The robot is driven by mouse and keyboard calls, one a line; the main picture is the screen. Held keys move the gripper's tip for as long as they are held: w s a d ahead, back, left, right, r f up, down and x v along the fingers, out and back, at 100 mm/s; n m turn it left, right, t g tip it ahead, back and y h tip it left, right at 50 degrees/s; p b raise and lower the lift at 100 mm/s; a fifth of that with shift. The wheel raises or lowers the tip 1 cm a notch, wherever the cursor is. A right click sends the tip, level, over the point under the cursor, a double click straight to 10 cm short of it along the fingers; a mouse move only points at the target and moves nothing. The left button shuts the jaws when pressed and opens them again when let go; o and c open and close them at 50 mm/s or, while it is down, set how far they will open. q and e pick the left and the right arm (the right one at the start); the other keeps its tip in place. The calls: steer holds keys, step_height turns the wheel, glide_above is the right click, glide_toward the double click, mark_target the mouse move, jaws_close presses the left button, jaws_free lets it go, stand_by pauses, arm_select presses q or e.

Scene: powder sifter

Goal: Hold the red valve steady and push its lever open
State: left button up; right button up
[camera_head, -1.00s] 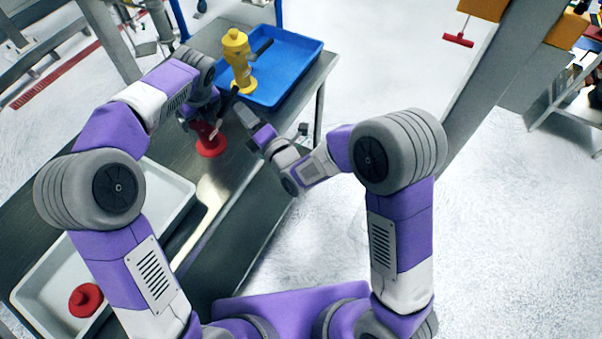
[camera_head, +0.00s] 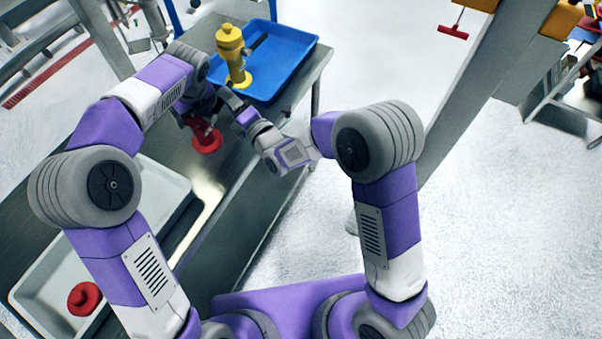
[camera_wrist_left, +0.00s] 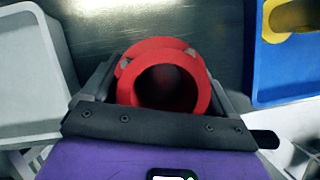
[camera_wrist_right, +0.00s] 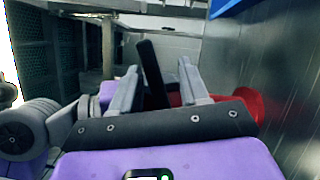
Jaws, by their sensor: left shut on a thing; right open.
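The red valve (camera_head: 206,142) stands on the metal table, with its flange down. In the left wrist view, its round red opening (camera_wrist_left: 168,88) sits between the fingers of my left gripper (camera_wrist_left: 162,72), which is shut on the valve body. In the head view, my left gripper (camera_head: 198,122) reaches it from the upper left. My right gripper (camera_head: 226,98) is open at the valve's upper right. In the right wrist view, the black lever (camera_wrist_right: 152,72) stands between the open fingers of my right gripper (camera_wrist_right: 158,80); contact cannot be told. The valve's red body (camera_wrist_right: 248,104) shows behind the right finger.
A blue tray (camera_head: 290,72) with a yellow valve (camera_head: 232,55) stands at the table's far end. A grey tray (camera_head: 150,180) with another red part (camera_head: 84,298) lies nearer. The table's right edge is close to my right arm.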

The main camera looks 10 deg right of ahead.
steer(key=w+a+f+m+h, duration=0.1)
steer(key=w+a+f+m, duration=0.1)
steer(key=w+m, duration=0.15)
steer(key=r+v, duration=0.1)
steer(key=v, duration=1.1)
steer(key=w+d+f+m+g+h, duration=0.3)
steer(key=d+f+m+g+h, duration=0.2)
steer(key=d+f+m, duration=0.55)
steer(key=s+d+f+m+g, duration=0.1)
steer(key=s+f+m+g, duration=0.5)
steer(key=f+m, duration=0.3)
steer(key=shift+d+f+m+g, duration=0.3)
steer(key=shift+f+g, duration=0.4)
steer(key=shift+f, duration=0.55)
